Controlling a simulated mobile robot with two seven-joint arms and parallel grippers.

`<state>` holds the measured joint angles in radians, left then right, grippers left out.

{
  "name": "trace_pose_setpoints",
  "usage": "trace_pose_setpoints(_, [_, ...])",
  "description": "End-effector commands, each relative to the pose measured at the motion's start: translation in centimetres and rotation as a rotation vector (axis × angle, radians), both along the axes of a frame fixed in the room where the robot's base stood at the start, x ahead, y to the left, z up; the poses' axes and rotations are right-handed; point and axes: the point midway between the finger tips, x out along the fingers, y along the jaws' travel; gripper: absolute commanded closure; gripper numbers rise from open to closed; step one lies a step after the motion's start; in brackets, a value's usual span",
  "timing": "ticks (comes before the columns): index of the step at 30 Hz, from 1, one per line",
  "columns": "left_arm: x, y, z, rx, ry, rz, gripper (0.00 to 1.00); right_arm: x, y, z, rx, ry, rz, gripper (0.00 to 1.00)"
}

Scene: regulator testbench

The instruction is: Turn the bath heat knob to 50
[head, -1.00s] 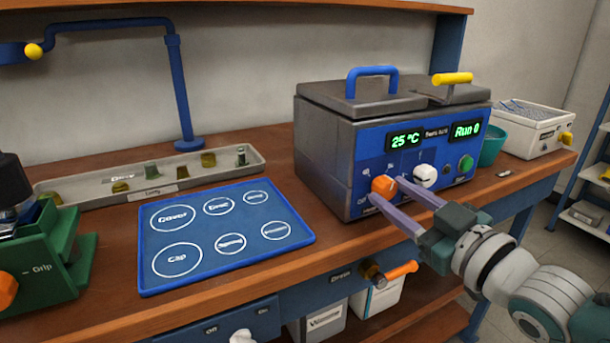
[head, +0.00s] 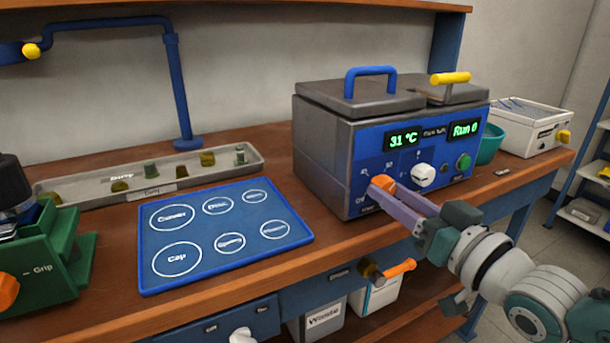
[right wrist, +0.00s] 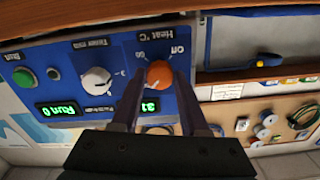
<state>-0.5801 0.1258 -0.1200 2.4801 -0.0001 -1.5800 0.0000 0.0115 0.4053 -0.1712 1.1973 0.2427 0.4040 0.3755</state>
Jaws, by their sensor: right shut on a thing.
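The bath (head: 330,140) is a grey box with a blue front panel on the bench. Its orange heat knob (head: 383,183) is at the panel's lower left, and it also shows in the right wrist view (right wrist: 159,74). The bath's temperature display (head: 404,140) reads 31 °C. My right gripper (head: 388,195) is shut on the heat knob, with one purple finger on either side of it in the right wrist view. The fingers hide part of the knob and its scale. My left gripper is not in view.
A white knob (head: 423,175) and a green button (head: 463,161) sit right of the heat knob. The Run display (head: 465,129) reads 0. A blue mat (head: 210,284) lies left of the bath. An orange-handled valve (head: 398,270) sticks out below the bench edge.

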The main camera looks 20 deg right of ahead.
Motion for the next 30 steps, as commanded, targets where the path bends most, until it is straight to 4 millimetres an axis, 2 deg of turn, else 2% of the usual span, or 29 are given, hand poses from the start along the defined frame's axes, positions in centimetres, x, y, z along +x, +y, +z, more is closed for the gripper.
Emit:
trace_pose_setpoints(10, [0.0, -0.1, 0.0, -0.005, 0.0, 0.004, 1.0, 0.0, 0.0, 0.1, 0.001, -0.003, 0.0, 1.0])
trace_pose_setpoints(11, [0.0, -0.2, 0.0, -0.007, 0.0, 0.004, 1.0, 0.0, 0.0, 0.1, 0.001, -0.003, 0.0, 0.53])
trace_pose_setpoints(18, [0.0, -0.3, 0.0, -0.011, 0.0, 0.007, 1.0, 0.0, 0.0, 0.1, 0.0, -0.002, 0.001, 0.26])
trace_pose_setpoints(26, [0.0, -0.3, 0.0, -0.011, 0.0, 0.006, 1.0, -0.1, 0.0, 0.0, 0.0, -0.001, 0.0, 0.26])
trace_pose_setpoints(30, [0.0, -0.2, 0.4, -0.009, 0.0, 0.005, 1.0, -1.2, -0.1, 0.1, 0.0, 0.001, 0.0, 0.26])
